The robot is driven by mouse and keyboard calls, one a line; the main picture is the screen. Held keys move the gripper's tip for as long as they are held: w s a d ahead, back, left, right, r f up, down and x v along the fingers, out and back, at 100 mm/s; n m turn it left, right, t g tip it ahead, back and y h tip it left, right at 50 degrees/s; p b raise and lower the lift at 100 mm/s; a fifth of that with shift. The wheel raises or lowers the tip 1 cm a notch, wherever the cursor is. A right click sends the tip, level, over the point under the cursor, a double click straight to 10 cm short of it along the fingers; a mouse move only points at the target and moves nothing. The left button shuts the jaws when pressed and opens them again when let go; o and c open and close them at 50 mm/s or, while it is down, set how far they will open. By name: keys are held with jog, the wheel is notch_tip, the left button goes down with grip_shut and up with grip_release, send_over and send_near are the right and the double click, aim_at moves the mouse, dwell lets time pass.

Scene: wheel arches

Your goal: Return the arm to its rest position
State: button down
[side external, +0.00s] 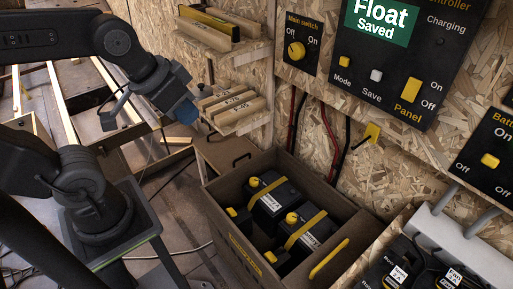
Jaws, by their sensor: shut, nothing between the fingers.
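My arm reaches in from the left on a base at the lower left, its elbow bent. My gripper (186,111), with a blue part at its end, hangs at the left of the small wooden shelf, in front of the panelled wall. It is shut, and nothing shows held in it. The fingertips are small and hard to make out. It is above and to the left of the battery crate, apart from it.
A wooden crate (222,194) holds black batteries with yellow straps. The wall carries a main switch panel (299,45) and a controller panel (398,100) reading "Float Saved".

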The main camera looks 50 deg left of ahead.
jog(key=shift+s+a+f, duration=0.1)
jog(key=shift+s+a, duration=0.25)
jog(key=shift+s, duration=0.15)
jog(key=c, duration=1.8)
grip_release()
